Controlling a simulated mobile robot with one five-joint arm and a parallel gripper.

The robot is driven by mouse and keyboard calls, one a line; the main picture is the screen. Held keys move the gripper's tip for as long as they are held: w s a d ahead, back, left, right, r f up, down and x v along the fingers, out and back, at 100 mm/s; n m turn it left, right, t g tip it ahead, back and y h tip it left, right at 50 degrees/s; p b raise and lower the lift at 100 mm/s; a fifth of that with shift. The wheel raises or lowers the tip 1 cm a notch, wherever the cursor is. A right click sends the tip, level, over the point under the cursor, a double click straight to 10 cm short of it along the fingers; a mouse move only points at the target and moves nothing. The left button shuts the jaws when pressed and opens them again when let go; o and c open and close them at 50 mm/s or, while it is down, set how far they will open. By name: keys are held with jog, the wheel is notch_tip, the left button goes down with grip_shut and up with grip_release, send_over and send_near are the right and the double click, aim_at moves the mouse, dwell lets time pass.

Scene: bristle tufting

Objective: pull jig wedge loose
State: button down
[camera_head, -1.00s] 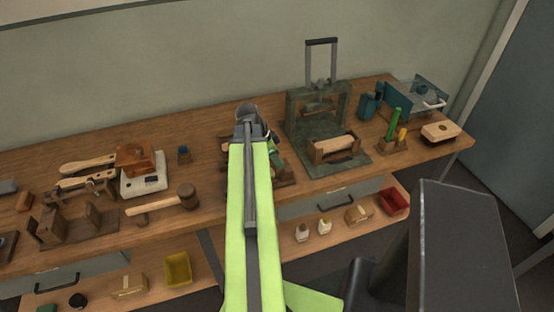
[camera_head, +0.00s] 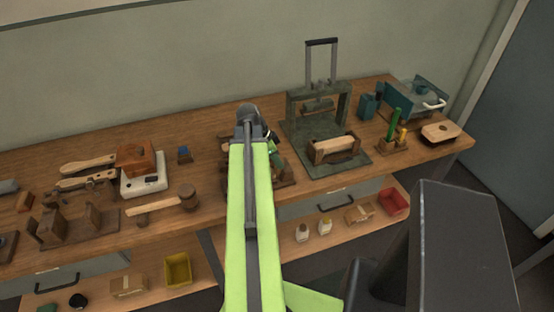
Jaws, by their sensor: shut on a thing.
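My gripper (camera_head: 271,141) is at the far end of my green arm, low over the middle of the bench. It is mostly hidden behind the arm, with only a dark and green part showing on the right. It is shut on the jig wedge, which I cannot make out. The brown wooden jig (camera_head: 286,173) lies on the bench under and around my gripper. Its right part shows beside the arm and a small part shows on the left; its middle is hidden. I cannot tell how far the wedge sits in the jig.
Right of the jig stands a dark green press (camera_head: 300,131) with a tall handle and a wooden block (camera_head: 333,148) on its base. To the left are a mallet (camera_head: 187,197), a white scale (camera_head: 143,188) and a wooden fixture (camera_head: 78,230).

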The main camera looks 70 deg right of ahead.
jog(key=shift+r, duration=0.15)
jog(key=p, duration=0.1)
jog(key=r, duration=0.1)
jog(key=r+p, duration=0.1)
jog(key=shift+s+d+r+p, duration=0.2)
jog(key=shift+s+d+p, duration=0.05)
jog(key=shift+d+p, duration=0.1)
jog(key=shift+f, duration=0.2)
jog(key=c, duration=1.2)
grip_release()
jog(key=p+v, duration=1.5)
jog(key=v, duration=0.2)
jog(key=shift+r+p, duration=0.2)
jog(key=shift+p, duration=0.15)
